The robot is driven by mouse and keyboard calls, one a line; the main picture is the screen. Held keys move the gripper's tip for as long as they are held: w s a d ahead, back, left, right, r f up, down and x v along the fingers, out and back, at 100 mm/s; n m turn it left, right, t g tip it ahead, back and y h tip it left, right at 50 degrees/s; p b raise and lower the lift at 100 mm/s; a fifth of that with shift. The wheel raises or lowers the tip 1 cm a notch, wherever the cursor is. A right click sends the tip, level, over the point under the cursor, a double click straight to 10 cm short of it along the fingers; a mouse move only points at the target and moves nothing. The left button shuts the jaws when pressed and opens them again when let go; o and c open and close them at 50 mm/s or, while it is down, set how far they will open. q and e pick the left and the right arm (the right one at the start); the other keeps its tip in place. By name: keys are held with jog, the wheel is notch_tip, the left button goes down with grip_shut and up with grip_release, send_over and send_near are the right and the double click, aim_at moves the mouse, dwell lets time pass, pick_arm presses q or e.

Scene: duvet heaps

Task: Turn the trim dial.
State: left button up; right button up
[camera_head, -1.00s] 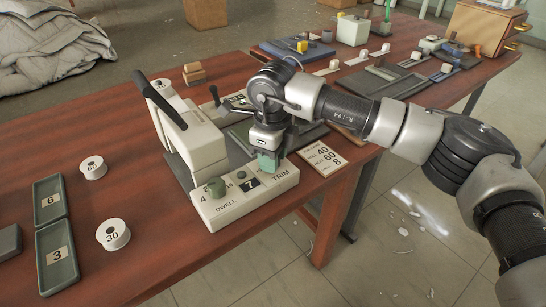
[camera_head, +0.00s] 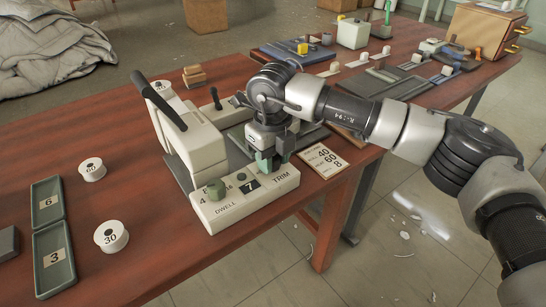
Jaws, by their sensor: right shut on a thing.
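The pale control panel (camera_head: 233,207) stands at the table's front edge, marked DWELL at the left and TRIM at the right. A green dwell dial (camera_head: 216,189) shows at its left, and a small dark window (camera_head: 250,184) shows 7. My right gripper (camera_head: 269,164) points down at the TRIM end and is shut on the trim dial, which its fingers mostly hide. My left gripper is not in view.
The white press-like machine (camera_head: 195,140) with a dark handle (camera_head: 158,99) stands just behind the panel. A card (camera_head: 322,160) reading 40, 60, 8 lies to the right. White spools (camera_head: 111,236) and green trays (camera_head: 54,255) lie at the left.

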jog(key=shift+w+r, duration=0.1)
jog(key=o, duration=0.9)
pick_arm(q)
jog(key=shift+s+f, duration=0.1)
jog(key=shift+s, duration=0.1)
pick_arm(e)
notch_tip(320, 180, up, 10)
jog(key=shift+p, duration=0.5)
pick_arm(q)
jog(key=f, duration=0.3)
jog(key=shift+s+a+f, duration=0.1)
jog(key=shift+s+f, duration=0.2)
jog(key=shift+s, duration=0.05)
pick_arm(e)
jog(key=shift+r, duration=0.35)
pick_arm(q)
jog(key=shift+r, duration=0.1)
